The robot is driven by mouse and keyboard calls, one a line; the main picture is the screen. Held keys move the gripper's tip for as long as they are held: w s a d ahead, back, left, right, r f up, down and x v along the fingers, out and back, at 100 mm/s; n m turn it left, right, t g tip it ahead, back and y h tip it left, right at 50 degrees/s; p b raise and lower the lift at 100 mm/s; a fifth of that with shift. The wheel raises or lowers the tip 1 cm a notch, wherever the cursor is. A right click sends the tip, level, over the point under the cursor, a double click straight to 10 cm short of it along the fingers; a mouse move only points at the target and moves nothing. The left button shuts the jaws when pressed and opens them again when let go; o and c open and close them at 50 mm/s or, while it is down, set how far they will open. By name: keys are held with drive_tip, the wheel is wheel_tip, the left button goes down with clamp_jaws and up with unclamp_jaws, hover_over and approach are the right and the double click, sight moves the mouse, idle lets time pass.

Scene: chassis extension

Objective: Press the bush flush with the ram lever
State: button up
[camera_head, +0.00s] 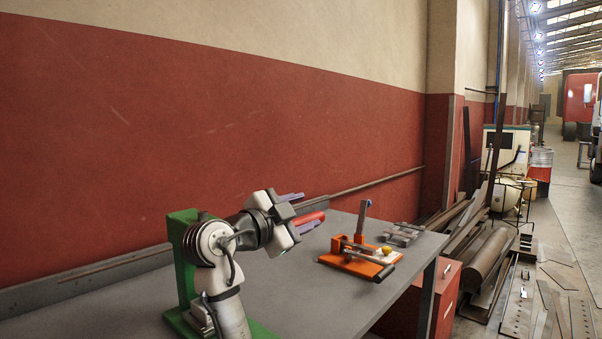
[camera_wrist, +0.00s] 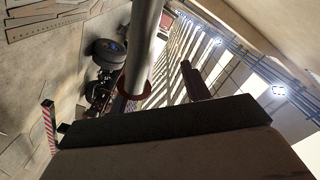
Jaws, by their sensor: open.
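An orange press fixture (camera_head: 345,262) stands on the grey bench, right of my arm. A dark bar handle (camera_head: 384,273) sticks out at the front right. My gripper (camera_head: 306,211) is open, left of the lever and apart from it. The wrist view does not clearly show the fixture.
Small grey metal parts (camera_head: 402,235) lie behind the fixture. A red bar (camera_head: 308,219) shows by my fingers; whether it lies between them is unclear. The red wall (camera_head: 200,130) runs behind the bench (camera_head: 300,300). Bare bench top lies in front of the fixture.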

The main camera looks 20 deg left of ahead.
wheel_tip(320, 180, up, 9)
idle(0.3)
drive_tip(key=shift+f, duration=0.1)
